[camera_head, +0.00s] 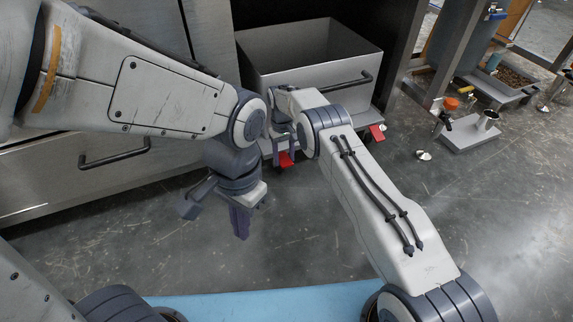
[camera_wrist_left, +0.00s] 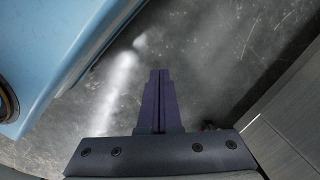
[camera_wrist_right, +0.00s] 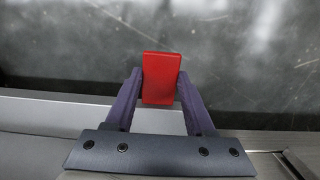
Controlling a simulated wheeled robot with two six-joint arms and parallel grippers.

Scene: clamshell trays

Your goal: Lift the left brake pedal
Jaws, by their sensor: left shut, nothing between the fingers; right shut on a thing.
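The left brake pedal (camera_head: 286,159) is a red tab low at the front of a grey metal bin cart (camera_head: 290,75). My right gripper (camera_head: 275,150) is at this pedal, its wrist partly hiding the cart's front. In the right wrist view, the red pedal (camera_wrist_right: 161,80) stands between the two fingertips (camera_wrist_right: 160,92), and the gripper is shut on it. A second red pedal (camera_head: 377,132) shows at the cart's right end, apart from the grippers. My left gripper (camera_head: 241,222) hangs over the floor with its fingers together and empty. The left wrist view shows the same shut fingers (camera_wrist_left: 159,88).
Metal cabinets with a dark handle (camera_head: 115,152) stand to the left. The cart has a dark push bar (camera_head: 347,82). Grey stands and trays (camera_head: 470,132) are at the right. The grey floor (camera_head: 300,230) in the middle is free.

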